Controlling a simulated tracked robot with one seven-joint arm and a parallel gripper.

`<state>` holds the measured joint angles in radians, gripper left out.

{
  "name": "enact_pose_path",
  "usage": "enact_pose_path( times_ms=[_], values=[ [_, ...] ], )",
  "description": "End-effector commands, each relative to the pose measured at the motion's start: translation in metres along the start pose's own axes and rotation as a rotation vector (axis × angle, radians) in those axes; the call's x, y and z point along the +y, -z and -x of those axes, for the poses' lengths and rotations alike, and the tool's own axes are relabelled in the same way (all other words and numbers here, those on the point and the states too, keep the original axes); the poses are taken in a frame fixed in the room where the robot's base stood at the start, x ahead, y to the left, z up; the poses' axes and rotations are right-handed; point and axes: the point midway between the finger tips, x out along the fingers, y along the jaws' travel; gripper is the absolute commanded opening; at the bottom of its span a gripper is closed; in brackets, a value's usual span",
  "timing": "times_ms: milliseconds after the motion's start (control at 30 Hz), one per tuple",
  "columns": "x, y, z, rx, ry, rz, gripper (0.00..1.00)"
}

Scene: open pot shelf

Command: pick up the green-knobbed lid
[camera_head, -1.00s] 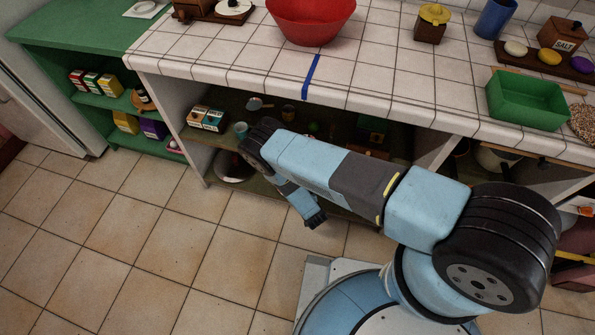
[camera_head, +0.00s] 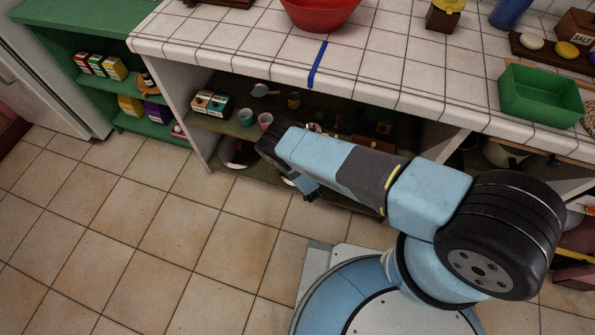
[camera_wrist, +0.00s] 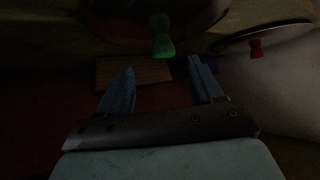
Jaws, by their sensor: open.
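In the wrist view a dark lid (camera_wrist: 110,20) with a green knob (camera_wrist: 161,36) shows at the top centre. Only part of the lid is in view. My gripper (camera_wrist: 160,65) is open, its two blue fingers apart, with nothing between them. The green knob appears just beyond the fingertips, roughly midway between them, and looks apart from them. In the head view my arm reaches down to the lower part of the open shelf, and the green-knobbed lid cannot be made out there.
A second lid with a red knob (camera_wrist: 257,48) is at the right of the wrist view. A brown slatted piece (camera_wrist: 134,72) lies behind the fingers. In the head view a pink cup (camera_head: 265,120) and boxes (camera_head: 210,102) stand on the upper shelf. The tiled floor at left is clear.

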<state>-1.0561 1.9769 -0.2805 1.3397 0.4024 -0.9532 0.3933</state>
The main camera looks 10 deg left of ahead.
Motion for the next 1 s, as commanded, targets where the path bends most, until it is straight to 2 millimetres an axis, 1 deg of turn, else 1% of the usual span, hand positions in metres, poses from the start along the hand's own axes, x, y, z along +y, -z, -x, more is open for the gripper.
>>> enact_pose_path(
  times_ms=[233, 300, 400, 533, 733, 767, 1000],
  values=[
    [-0.006, -0.001, -0.029, 0.002, 0.004, 0.001, 0.65],
    [-0.005, -0.001, -0.036, 0.002, 0.003, 0.001, 0.65],
    [-0.006, -0.001, -0.044, 0.001, 0.002, 0.001, 0.65],
    [-0.006, 0.0, -0.048, 0.001, 0.002, 0.001, 0.65],
    [-0.006, 0.0, -0.049, 0.001, 0.003, 0.001, 0.65],
    [-0.006, 0.0, -0.049, 0.001, 0.003, 0.001, 0.64],
    [-0.007, 0.0, -0.048, 0.001, 0.003, 0.002, 0.41]
  ],
)
